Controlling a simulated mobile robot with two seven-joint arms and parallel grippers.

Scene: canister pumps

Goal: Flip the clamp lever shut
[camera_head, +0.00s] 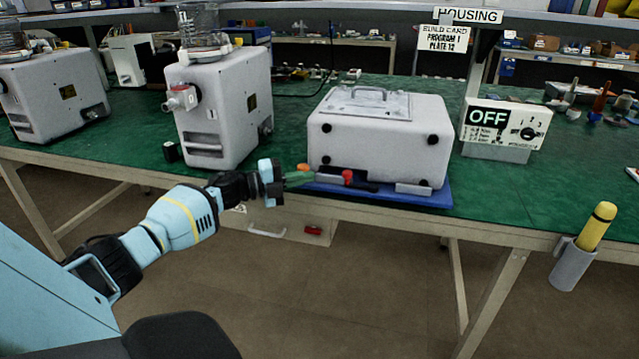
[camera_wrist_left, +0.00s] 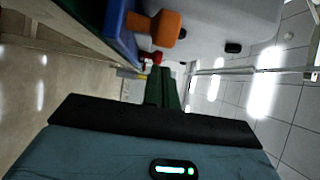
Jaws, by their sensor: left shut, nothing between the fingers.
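A white housing (camera_head: 380,140) sits on a blue base plate (camera_head: 432,199) at the front edge of the green bench. Clamp parts lie along its front: a red knob (camera_head: 347,177) with a dark bar, and an orange knob (camera_head: 303,168) at the left corner. In the left wrist view the orange knob (camera_wrist_left: 165,28) is large and near, and the red knob (camera_wrist_left: 157,57) lies beyond it. My left gripper (camera_head: 305,179) is shut and empty, its green fingers just below the orange knob and pointing at the red one. Whether they touch anything I cannot tell.
A white canister pump (camera_head: 225,115) stands left of the housing. A control box reading OFF (camera_head: 503,125) stands to its right. A yellow-handled tool in a grey holder (camera_head: 570,265) hangs at the bench's front edge. The floor before the bench is open.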

